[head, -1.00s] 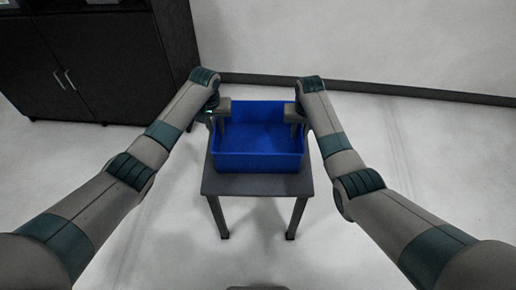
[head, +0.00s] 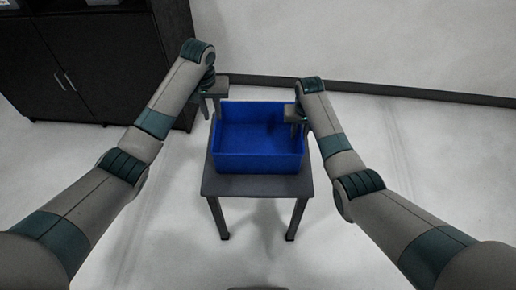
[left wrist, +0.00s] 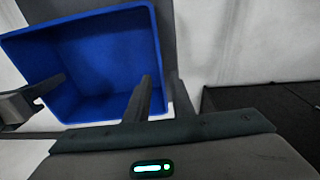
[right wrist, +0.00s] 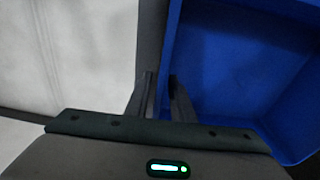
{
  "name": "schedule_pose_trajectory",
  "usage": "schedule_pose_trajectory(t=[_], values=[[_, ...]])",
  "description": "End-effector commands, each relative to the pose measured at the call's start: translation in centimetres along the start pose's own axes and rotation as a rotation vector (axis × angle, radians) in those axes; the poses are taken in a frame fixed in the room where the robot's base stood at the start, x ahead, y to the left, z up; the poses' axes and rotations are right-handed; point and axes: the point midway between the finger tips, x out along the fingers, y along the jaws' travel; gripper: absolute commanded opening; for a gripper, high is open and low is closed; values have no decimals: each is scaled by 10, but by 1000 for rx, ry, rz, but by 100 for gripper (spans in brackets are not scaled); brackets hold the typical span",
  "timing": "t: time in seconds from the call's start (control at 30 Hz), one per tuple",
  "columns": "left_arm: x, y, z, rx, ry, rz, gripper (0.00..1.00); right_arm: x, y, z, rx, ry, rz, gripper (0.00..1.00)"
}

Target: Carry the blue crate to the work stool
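The blue crate (head: 258,163) stands upright and empty on a small dark stool (head: 258,187) with thin legs. My left gripper (head: 211,110) is open above the crate's left wall. My right gripper (head: 296,122) is at the crate's right wall. In the right wrist view its fingers (right wrist: 161,85) are apart on either side of the wall's edge, and the crate's blue inside (right wrist: 240,70) shows. Contact there is hard to judge.
A black cabinet (head: 95,60) with two handles stands at the back left. A dark skirting (head: 400,93) runs along the back wall. The pale floor (head: 400,150) around the stool is clear. No other stool shows.

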Motion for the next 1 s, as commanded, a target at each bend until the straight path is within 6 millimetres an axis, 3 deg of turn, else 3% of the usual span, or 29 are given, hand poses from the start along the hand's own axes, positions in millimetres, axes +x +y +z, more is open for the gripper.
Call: schedule_pose_trajectory(t=[0.27, 0.77, 1.0], values=[[-23, 0, 0, 1, 1, 0, 22, 0, 0, 0, 0, 0, 0, 22], [-24, 0, 0, 0, 0, 0, 22, -3, 0, 0, 0, 0, 0, 22], [-24, 0, 0, 0, 0, 0, 22, -26, 0, -1, 0, 2, -1, 22]])
